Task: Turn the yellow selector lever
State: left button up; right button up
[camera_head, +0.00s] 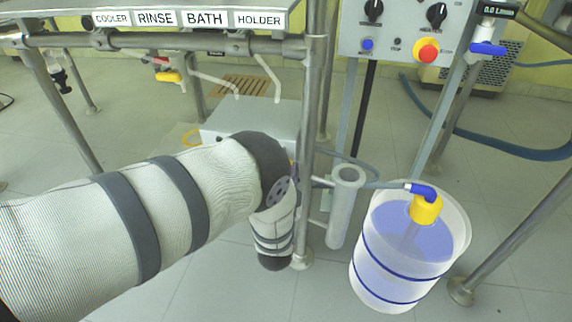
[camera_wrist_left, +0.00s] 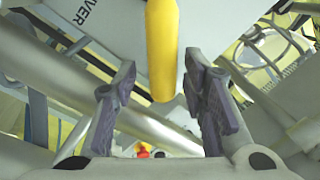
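In the left wrist view a yellow bar, which looks like the selector lever (camera_wrist_left: 162,50), comes down from the top edge in front of a white panel. My left gripper (camera_wrist_left: 159,84) is open, with one dark finger on each side of the lever's lower end. Gaps show on both sides, so neither finger appears to touch it. In the head view my left arm enters from the left and bends downward near the steel post; its gripper cannot be made out there. The lever cannot be clearly identified in the head view. My right gripper is not in view.
The white panel (camera_wrist_left: 215,30) carries letters ending in "VER". In the head view a steel post (camera_head: 313,130) stands close to my arm. A bucket (camera_head: 405,260) with a yellow-topped fitting, a control box (camera_head: 400,35) and a labelled rail (camera_head: 190,40) surround it.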

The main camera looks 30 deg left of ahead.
pick_arm(q)
jog(key=v, duration=1.2)
